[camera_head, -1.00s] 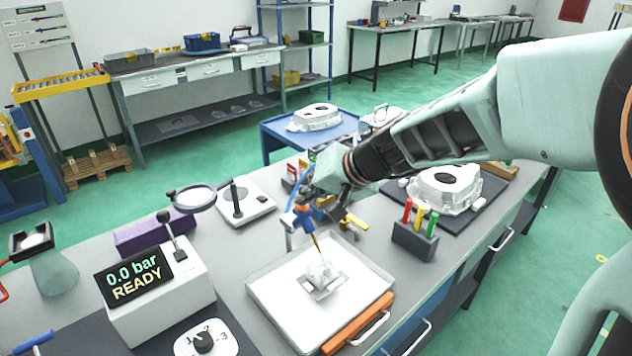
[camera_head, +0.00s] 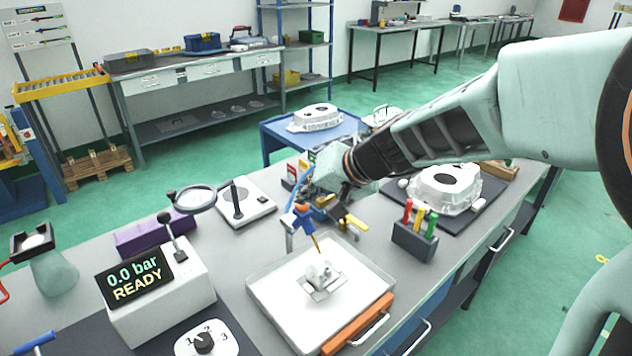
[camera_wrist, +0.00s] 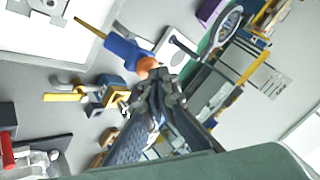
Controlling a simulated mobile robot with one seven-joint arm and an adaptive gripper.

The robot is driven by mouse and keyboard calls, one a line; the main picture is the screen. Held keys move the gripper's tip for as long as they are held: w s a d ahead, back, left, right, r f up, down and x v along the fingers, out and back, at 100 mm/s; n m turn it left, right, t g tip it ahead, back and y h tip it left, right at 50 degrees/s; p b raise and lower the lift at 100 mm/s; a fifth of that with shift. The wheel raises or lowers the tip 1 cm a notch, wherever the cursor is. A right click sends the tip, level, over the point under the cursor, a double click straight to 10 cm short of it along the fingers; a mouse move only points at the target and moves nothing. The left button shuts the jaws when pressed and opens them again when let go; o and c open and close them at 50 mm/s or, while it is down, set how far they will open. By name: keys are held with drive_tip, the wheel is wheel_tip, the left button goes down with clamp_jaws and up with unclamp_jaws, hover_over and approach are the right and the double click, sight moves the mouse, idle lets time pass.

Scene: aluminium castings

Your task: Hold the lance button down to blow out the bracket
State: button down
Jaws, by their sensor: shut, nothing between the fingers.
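The lance (camera_wrist: 123,50) is blue with an orange button (camera_wrist: 148,65) and a thin brass nozzle. In the head view the lance (camera_head: 303,220) hangs over the tray, nozzle pointing down at the bracket. The bracket (camera_head: 322,283), a small pale grey casting with upright round parts, sits in the white tray (camera_head: 270,293). My gripper (camera_wrist: 160,84) is shut and empty, its tips close to the orange button; I cannot tell whether they touch it. In the head view the fingertips are largely hidden among the things behind the lance. The display (camera_head: 135,275) reads 0.0 bar READY.
A grey block with red, yellow and green tools (camera_head: 415,240) stands right of the tray. A magnifier (camera_head: 195,198) and a white plate with a black post (camera_head: 243,203) stand to the left. A large casting (camera_head: 443,188) lies on a dark mat behind.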

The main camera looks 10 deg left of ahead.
sight(305, 205)
drive_tip(key=shift+r+p, duration=0.3)
drive_tip(key=shift+r, duration=0.45)
drive_tip(key=shift+r+p, duration=1.6)
drive_tip(key=shift+r, duration=0.95)
